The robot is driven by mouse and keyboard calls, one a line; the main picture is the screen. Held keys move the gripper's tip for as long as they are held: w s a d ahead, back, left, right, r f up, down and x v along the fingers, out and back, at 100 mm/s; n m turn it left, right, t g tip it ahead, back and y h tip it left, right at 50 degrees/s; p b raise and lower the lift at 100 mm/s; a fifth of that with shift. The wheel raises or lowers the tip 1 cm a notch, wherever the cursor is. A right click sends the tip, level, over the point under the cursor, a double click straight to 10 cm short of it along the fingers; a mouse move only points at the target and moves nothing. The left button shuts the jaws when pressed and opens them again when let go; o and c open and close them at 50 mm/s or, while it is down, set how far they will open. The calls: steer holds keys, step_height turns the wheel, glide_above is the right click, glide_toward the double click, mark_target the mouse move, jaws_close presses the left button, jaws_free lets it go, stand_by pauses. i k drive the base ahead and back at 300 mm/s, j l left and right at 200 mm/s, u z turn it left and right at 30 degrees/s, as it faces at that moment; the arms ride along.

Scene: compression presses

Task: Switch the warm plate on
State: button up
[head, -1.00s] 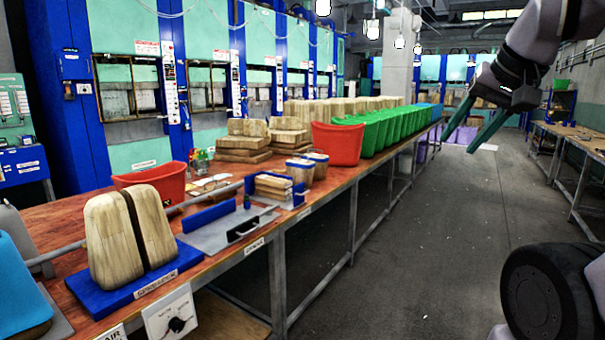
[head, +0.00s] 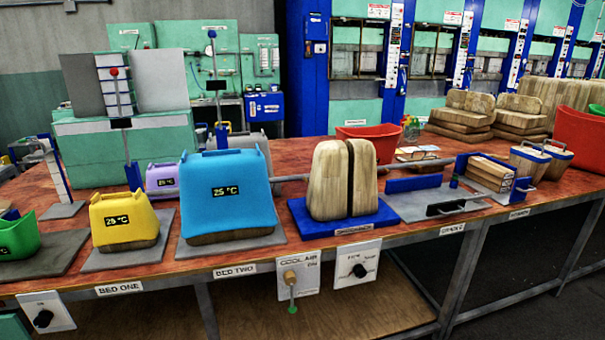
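No plate carries a label that I can read as warm plate. A white box with a black knob (head: 357,270) hangs on the bench front below a blue base (head: 335,222) bearing two wooden blocks (head: 342,180); its lettering is too small to read surely. Another white box with a black knob (head: 44,317) hangs at the lower left, below a green tub (head: 17,238) on a dark plate (head: 45,262). I cannot tell which knob belongs to the warm plate. My gripper is out of view.
A yellow tub (head: 124,222) stands at BED ONE and a larger blue tub (head: 228,198) at BED TWO, both showing 25 °C. A COOL AIR box (head: 298,276) with a green-tipped lever hangs between BED TWO and the right knob. A red bin (head: 370,142) stands behind.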

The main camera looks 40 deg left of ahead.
mark_target(43, 320)
steer(key=u, duration=3.5)
steer(key=i+j+u, duration=0.1)
steer(key=i, duration=0.35)
steer(key=i+j+u, duration=0.15)
steer(key=i, duration=0.35)
